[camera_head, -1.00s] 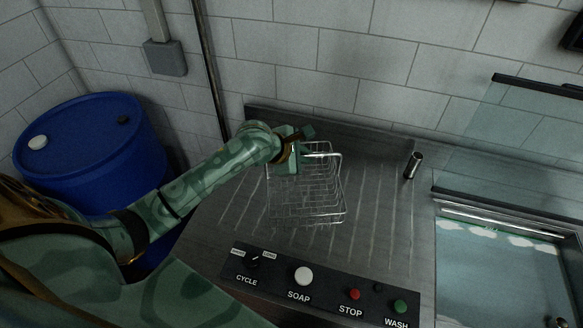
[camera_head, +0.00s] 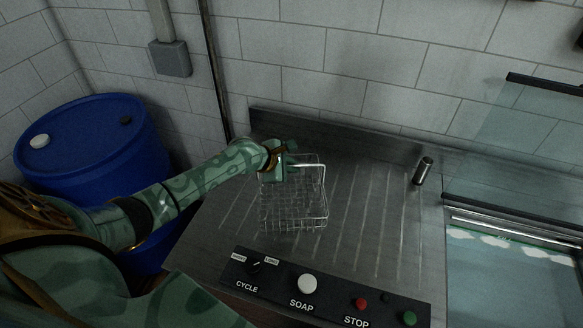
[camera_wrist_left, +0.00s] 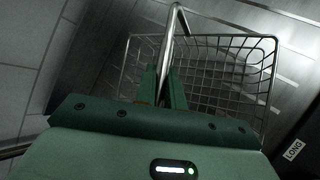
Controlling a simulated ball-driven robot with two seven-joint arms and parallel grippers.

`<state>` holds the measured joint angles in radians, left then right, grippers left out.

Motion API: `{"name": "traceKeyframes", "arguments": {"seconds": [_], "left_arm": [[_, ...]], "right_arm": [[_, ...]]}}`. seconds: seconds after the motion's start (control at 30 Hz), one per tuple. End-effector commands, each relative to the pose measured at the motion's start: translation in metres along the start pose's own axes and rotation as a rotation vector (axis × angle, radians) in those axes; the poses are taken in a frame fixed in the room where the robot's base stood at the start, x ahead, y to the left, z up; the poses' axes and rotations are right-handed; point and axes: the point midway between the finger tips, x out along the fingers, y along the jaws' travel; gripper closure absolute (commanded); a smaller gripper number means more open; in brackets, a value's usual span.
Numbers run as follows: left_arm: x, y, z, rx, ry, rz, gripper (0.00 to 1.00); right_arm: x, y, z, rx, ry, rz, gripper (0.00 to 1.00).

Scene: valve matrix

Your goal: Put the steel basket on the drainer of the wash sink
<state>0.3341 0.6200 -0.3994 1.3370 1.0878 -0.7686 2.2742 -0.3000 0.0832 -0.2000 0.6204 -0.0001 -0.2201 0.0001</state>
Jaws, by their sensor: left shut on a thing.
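The steel basket (camera_head: 293,212) is an open wire box. It is over the ribbed metal drainer (camera_head: 375,210), on the left half of it, and looks roughly level. I cannot tell whether its bottom touches the surface. My left gripper (camera_head: 287,162) is shut on the basket's wire handle at its back left. In the left wrist view the gripper (camera_wrist_left: 167,88) has the bright handle bar between its fingers, and the basket's mesh (camera_wrist_left: 235,75) spreads out to the right. My right gripper is not in view.
A control panel (camera_head: 330,291) with knob and buttons runs along the front edge. The wash sink's water (camera_head: 500,275) is at the right, a blue drum (camera_head: 88,140) at the left.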

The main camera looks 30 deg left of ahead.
Motion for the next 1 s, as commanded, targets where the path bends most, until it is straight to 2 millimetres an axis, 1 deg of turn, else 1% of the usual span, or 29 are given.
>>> {"name": "traceKeyframes", "arguments": {"seconds": [0.1,0.13,0.2,0.47,0.57,0.67,0.9,1.0], "left_arm": [[-0.001,0.000,0.001,-0.001,-0.001,0.000,1.00],[0.000,-0.001,0.000,0.000,0.001,-0.003,0.84],[0.000,-0.001,0.000,0.000,0.001,-0.002,0.68],[-0.001,-0.001,0.000,0.000,0.001,-0.002,0.68],[-0.008,0.000,0.000,0.001,0.002,-0.002,0.68],[-0.025,0.001,0.001,0.002,0.002,-0.002,0.68],[-0.081,0.001,0.001,0.003,0.003,-0.003,0.68],[-0.100,0.000,0.001,0.003,0.003,-0.003,0.68]], "right_arm": [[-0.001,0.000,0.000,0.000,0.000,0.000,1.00],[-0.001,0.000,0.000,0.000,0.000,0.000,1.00],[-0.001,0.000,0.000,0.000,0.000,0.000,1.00],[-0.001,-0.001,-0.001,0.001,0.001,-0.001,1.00],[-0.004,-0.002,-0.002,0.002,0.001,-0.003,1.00],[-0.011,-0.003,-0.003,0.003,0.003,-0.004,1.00],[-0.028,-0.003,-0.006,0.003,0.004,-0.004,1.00],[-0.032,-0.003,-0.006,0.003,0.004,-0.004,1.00]]}}
